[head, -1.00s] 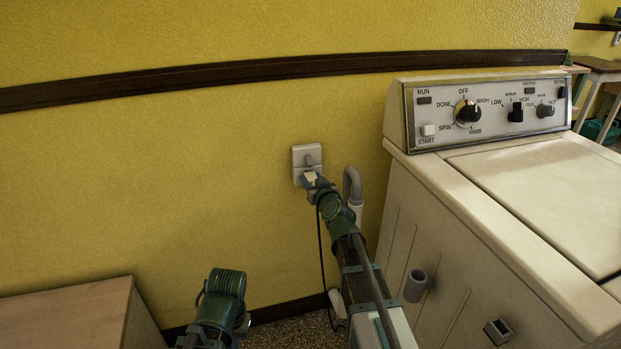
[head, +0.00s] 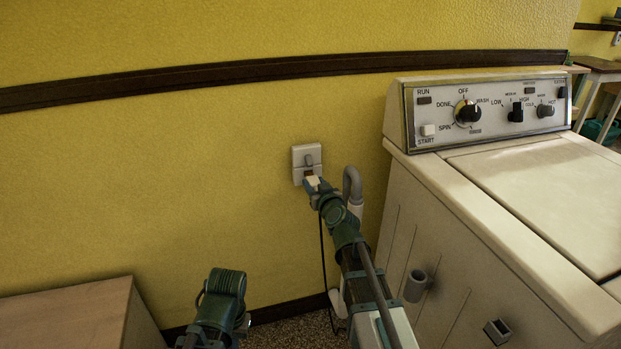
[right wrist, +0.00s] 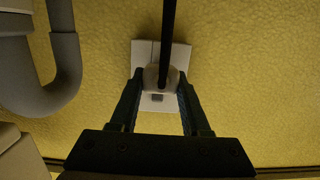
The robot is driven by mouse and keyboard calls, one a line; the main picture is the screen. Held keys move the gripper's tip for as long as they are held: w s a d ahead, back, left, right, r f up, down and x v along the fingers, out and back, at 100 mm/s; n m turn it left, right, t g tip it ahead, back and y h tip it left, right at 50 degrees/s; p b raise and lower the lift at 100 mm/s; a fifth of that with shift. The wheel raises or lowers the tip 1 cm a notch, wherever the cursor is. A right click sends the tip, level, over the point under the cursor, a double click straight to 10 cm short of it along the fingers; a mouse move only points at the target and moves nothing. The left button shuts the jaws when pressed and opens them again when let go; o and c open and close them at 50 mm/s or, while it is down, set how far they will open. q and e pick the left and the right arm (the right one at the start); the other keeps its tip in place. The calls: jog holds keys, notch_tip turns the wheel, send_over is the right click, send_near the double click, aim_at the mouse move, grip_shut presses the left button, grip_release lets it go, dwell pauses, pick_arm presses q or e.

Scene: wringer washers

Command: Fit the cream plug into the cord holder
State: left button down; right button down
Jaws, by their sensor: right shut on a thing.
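The cream plug (head: 313,181) is held between the fingers of my right gripper (head: 314,186), just in front of the wall outlet (head: 306,155). In the right wrist view the right gripper (right wrist: 161,88) is shut on the plug (right wrist: 154,77), with the black cord crossing in front and the outlet plate (right wrist: 179,56) behind. Whether the plug's prongs are clear of the socket is hidden. On the washer's side are a grey round cup (head: 416,286) and a square open-topped holder (head: 497,332); I cannot tell which is the cord holder. Only part of my left arm shows.
The cream washer (head: 440,220) fills the right side. A grey bent drain pipe (head: 353,182) stands between outlet and washer, close to my right arm; it also shows in the right wrist view (right wrist: 65,75). The black cord (head: 323,260) hangs down. A wooden cabinet (head: 65,315) is at lower left.

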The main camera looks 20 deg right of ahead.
jog(key=shift+s, duration=1.55)
